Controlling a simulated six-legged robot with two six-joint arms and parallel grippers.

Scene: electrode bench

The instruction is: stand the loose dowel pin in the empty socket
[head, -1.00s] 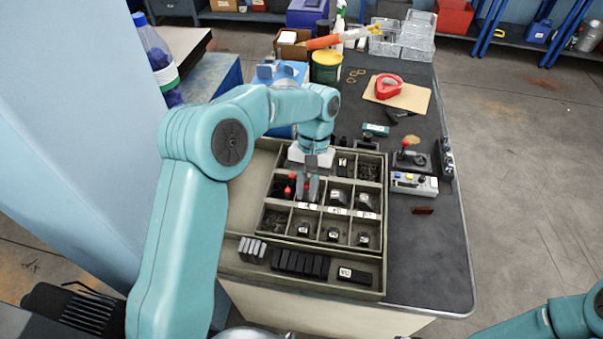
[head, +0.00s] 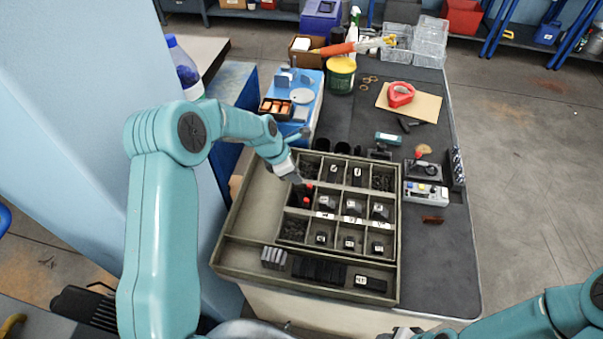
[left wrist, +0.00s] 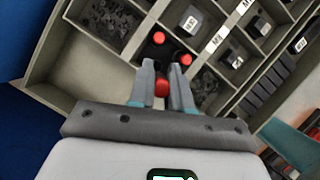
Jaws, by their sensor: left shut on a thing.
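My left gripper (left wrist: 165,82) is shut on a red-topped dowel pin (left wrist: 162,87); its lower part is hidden. In the head view the gripper (head: 298,180) is over the left part of the divided tray, beside a compartment with red-topped pins (head: 307,200). In the left wrist view a black socket block (left wrist: 151,50) in that compartment carries two red-topped pins, one at the far side (left wrist: 158,38) and one at the right (left wrist: 185,60). The held pin is at the block's near side; whether it touches is unclear. The empty socket is not clearly visible. Part of my right gripper (head: 402,333) shows at the bottom edge.
The grey tray (head: 222,262) has compartments with black parts and labels, and a front trough with dark blocks (head: 318,270). A control box (head: 426,193) stands to its right. A blue stand with a copper-coloured box (head: 275,107) is behind. The bench's right front is clear.

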